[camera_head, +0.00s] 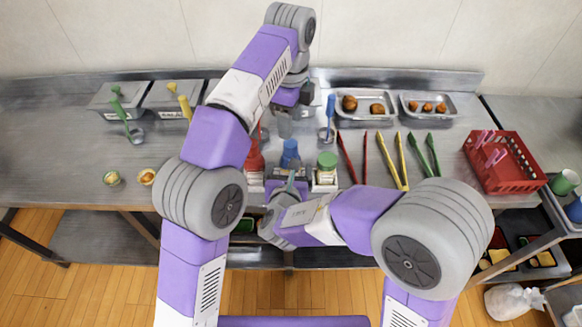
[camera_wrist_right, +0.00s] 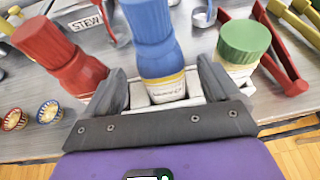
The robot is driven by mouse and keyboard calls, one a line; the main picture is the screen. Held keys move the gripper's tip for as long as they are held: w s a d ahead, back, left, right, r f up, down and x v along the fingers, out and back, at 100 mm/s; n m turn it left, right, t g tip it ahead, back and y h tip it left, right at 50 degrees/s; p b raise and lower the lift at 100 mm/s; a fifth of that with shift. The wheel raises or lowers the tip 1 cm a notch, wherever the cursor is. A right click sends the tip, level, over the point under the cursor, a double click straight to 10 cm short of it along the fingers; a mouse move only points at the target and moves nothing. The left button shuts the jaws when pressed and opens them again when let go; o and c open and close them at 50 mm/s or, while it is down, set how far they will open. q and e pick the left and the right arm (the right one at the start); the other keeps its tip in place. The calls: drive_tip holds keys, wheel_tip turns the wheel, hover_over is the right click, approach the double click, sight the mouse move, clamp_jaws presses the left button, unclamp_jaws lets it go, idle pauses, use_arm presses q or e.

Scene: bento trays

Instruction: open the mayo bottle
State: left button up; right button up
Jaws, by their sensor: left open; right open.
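A blue-capped bottle (camera_head: 290,152) stands among the bottles at the counter's front edge. Its cap is on, and a pale label shows in the right wrist view (camera_wrist_right: 165,88); I take it for the mayo bottle, though the label is too small to read surely. My right gripper (camera_head: 288,180) is low at the bottle's near side. In the right wrist view its open fingers (camera_wrist_right: 163,88) stand on either side of the lower bottle. My left gripper (camera_head: 285,122) is open, pointing down behind and above the bottle, partly hidden by its own arm.
A red-capped bottle (camera_head: 255,158) and a green-capped jar (camera_head: 327,160) stand close on either side. Coloured tongs (camera_head: 390,158), metal trays (camera_head: 430,106) and a red basket (camera_head: 500,170) lie to the right. Small cups (camera_head: 147,177) sit at the left.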

sight(291, 143)
use_arm(q)
drive_tip(key=shift+f, duration=0.1)
use_arm(e)
drive_tip(key=x, duration=0.5)
drive_tip(key=shift+w+d+f, duration=0.1)
drive_tip(key=shift+w+f, duration=0.15)
drive_tip(key=shift+w, duration=0.05)
drive_tip(key=shift+c, duration=0.3)
drive_tip(key=c, duration=1.5)
use_arm(q)
drive_tip(key=m, duration=0.4)
use_arm(e)
drive_tip(key=shift+o, duration=0.2)
use_arm(q)
drive_tip(key=shift+f, duration=4)
